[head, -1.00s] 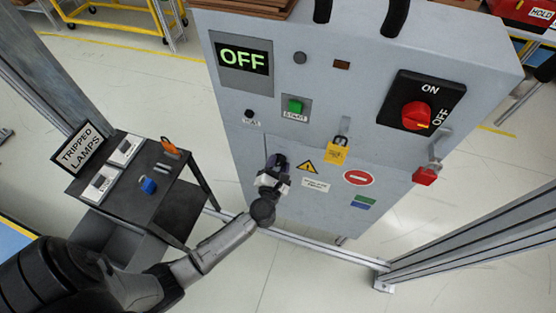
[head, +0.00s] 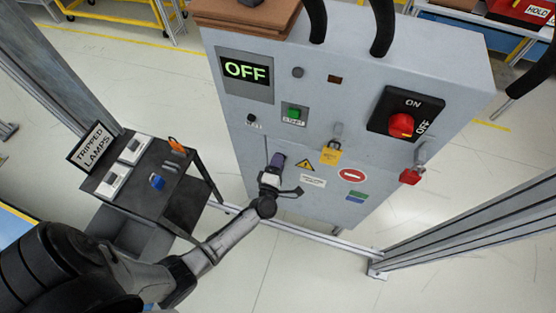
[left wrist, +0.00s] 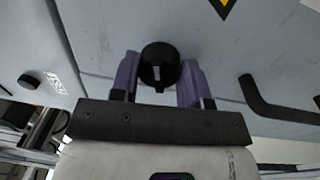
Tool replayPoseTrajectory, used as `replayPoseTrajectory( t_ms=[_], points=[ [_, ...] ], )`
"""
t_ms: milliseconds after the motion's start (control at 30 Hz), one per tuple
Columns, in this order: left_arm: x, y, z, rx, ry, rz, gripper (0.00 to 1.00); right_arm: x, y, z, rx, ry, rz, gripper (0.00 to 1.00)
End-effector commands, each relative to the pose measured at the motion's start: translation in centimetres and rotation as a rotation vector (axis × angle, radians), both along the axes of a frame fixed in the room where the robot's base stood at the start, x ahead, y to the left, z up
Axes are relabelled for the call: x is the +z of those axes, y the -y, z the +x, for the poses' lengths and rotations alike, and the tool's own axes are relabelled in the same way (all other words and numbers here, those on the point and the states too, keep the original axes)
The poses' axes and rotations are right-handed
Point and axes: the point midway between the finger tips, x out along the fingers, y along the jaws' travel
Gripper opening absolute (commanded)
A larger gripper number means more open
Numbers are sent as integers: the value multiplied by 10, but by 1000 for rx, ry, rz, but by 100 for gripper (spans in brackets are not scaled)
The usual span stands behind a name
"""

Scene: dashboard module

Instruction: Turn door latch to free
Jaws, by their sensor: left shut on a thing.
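The door latch is a round black knob (left wrist: 160,65) with a pale mark pointing roughly up and down in the left wrist view. It sits on the grey panel door (head: 330,205). My left gripper (left wrist: 160,78) has its purple fingers on either side of the knob and is shut on it. In the head view the left gripper (head: 277,161) is against the lower left of the cabinet front and hides the knob. My right gripper is not in view.
A dark bent bar (left wrist: 275,100) stands out right of the knob. A yellow padlock tag (head: 330,153), red rotary switch (head: 401,125) and red block (head: 410,177) are on the cabinet. A small black table (head: 150,200) stands left. The display (head: 245,70) reads OFF.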

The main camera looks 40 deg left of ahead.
Motion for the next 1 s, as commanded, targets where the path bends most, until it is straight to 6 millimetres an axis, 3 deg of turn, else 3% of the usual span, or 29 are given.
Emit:
replayPoseTrajectory(
  t_ms=[433,1000],
  points=[
    [0,-1,0,0,-103,236,18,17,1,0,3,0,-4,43],
    [-1,-1,0,-1,-127,293,19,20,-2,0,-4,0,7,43]
  ],
)
